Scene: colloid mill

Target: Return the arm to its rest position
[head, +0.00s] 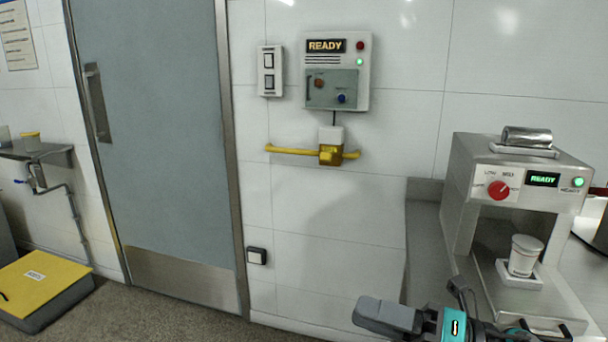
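My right gripper (386,315) shows at the bottom edge, right of centre, in the head view. Its grey finger part points left and its teal and black body lies to the right. It is in front of the lower wall and the steel counter's near end. The gap between its fingers does not show, so I cannot tell whether it is open or shut. No object shows in it. My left gripper is not in view.
A steel machine (520,195) with a READY display and a white cup (525,255) stands on the counter (427,240) at right. A control box (337,72) and yellow handle (300,150) are on the wall. A grey door (155,130) and yellow-lidded box (40,283) are at left.

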